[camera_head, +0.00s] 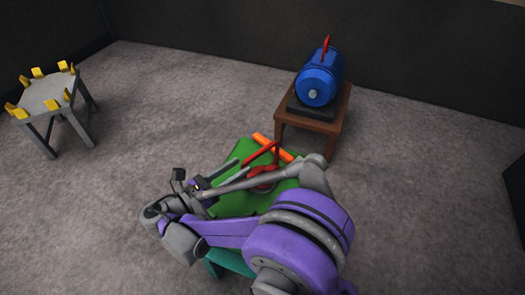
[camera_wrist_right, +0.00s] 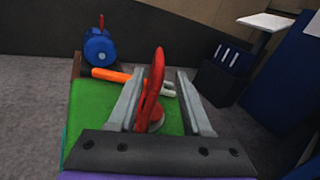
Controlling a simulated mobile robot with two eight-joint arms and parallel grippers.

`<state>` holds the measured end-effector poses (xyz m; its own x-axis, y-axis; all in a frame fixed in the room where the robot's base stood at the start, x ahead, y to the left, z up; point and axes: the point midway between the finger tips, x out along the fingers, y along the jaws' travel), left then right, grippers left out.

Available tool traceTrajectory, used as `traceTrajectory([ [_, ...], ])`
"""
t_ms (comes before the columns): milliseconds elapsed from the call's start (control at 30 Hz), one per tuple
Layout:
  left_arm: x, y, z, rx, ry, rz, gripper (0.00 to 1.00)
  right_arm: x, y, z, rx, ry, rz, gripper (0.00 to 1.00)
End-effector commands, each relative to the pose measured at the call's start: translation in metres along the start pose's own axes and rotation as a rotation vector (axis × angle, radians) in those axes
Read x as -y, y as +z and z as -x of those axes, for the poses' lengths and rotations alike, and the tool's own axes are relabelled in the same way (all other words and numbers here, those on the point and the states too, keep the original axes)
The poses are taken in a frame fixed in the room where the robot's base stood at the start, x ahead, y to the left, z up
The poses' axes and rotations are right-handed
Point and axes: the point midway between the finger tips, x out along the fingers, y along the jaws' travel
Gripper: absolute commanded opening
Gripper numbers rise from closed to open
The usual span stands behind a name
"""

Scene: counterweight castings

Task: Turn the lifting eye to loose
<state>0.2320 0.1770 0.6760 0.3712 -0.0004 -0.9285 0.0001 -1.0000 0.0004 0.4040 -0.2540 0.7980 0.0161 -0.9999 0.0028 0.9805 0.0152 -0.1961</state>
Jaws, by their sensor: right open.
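The red lifting eye (camera_wrist_right: 152,88) stands up from a round red base on the green table top (camera_wrist_right: 85,110) in the right wrist view. In the head view its red part (camera_head: 263,181) is partly hidden by my arm. My right gripper (camera_wrist_right: 157,78) is open, with one grey finger on each side of the eye. A gap shows between the eye and the right finger; contact with the left finger is unclear. In the head view the right gripper (camera_head: 243,167) is low over the green top. My left gripper is not in view.
An orange bar (camera_head: 273,148) lies at the green top's far edge. Behind it, a blue motor (camera_head: 318,84) with a red upright stands on a brown table (camera_head: 328,125). A grey stool (camera_head: 45,98) with yellow blocks stands at left. Grey floor between is clear.

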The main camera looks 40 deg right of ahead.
Motion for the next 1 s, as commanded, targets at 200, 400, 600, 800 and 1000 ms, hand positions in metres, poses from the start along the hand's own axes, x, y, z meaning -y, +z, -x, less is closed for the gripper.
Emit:
traceTrajectory([
  [200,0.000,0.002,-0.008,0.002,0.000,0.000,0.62,0.001,-0.001,-0.044,-0.001,-0.004,0.000,0.50],
  [400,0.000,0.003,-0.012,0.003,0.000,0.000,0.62,0.001,-0.001,-0.076,-0.002,-0.003,-0.001,0.50],
  [600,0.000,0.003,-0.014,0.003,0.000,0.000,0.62,0.000,-0.001,-0.090,-0.002,-0.001,-0.001,0.50],
  [800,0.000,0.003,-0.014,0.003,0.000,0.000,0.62,0.000,0.000,-0.091,-0.002,0.001,-0.001,0.50],
  [1000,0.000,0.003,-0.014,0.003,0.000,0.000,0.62,0.000,0.000,-0.091,-0.002,0.001,-0.001,0.28],
])
